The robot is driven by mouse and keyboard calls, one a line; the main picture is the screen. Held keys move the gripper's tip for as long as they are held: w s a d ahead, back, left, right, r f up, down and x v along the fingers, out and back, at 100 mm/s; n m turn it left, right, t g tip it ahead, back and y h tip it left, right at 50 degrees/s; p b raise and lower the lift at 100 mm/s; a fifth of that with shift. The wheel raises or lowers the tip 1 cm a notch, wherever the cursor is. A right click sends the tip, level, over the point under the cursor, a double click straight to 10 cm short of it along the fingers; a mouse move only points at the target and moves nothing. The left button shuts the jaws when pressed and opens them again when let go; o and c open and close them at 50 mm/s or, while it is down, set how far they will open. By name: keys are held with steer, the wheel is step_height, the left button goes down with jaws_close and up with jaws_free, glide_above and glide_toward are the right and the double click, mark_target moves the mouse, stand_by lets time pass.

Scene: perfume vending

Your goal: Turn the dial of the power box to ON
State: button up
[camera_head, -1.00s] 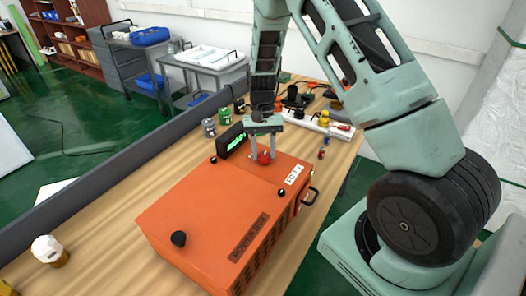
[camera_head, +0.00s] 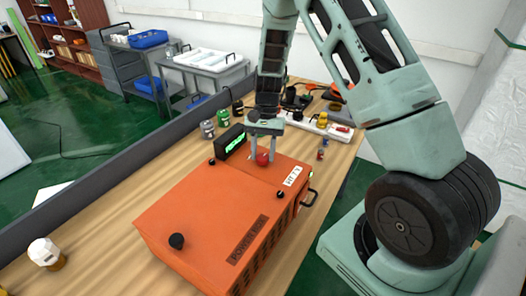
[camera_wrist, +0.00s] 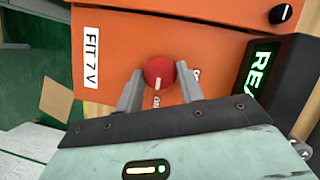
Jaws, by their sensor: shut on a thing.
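The orange power box (camera_head: 205,215) stands on the wooden table. A round red dial (camera_head: 263,159) sits on its top near the far end. In the wrist view the dial (camera_wrist: 158,68) has a white mark pointing toward the gripper's palm; lettering beside it is partly hidden. My gripper (camera_head: 262,153) points down and is shut on the dial, one finger on each side. The wrist view shows both fingers (camera_wrist: 160,84) against it. The box's black display (camera_head: 231,142) shows green; in the wrist view (camera_wrist: 262,72) its lit letters begin "REA".
Small black knobs (camera_head: 176,241) stand on the box top.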

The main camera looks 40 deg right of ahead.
steer(key=o, duration=1)
steer(key=shift+c, duration=0.2)
steer(key=b+v, duration=0.4)
steer(key=v, duration=1.3)
steer(key=shift+d+r, duration=0.2)
steer(key=shift+d, duration=0.05)
steer(key=shift+w, duration=0.1)
steer(key=s+a+f+n+h+b, duration=0.1)
steer(key=s+a+n, duration=0.3)
steer(key=a, duration=0.6)
steer(key=s+a+n, duration=0.3)
steer(key=s+a, duration=0.2)
steer(key=a, duration=0.5)
steer(key=s+a+f+n+t, duration=0.1)
steer(key=s+a+n, duration=0.2)
steer(key=s, duration=0.3)
steer(key=s+a+f+n+t+h+b, duration=0.1)
steer(key=s+a+f+n, duration=0.1)
steer(key=s, duration=0.5)
steer(key=s+a+f+n+t, duration=0.1)
steer(key=s+a+f+n, duration=0.1)
steer(key=s+a+n, duration=0.2)
steer(key=s+n, duration=0.1)
steer(key=s, duration=0.2)
steer(key=shift+s+a+h, duration=0.15)
steer(key=shift+a+h, duration=0.15)
steer(key=shift+a, duration=0.1)
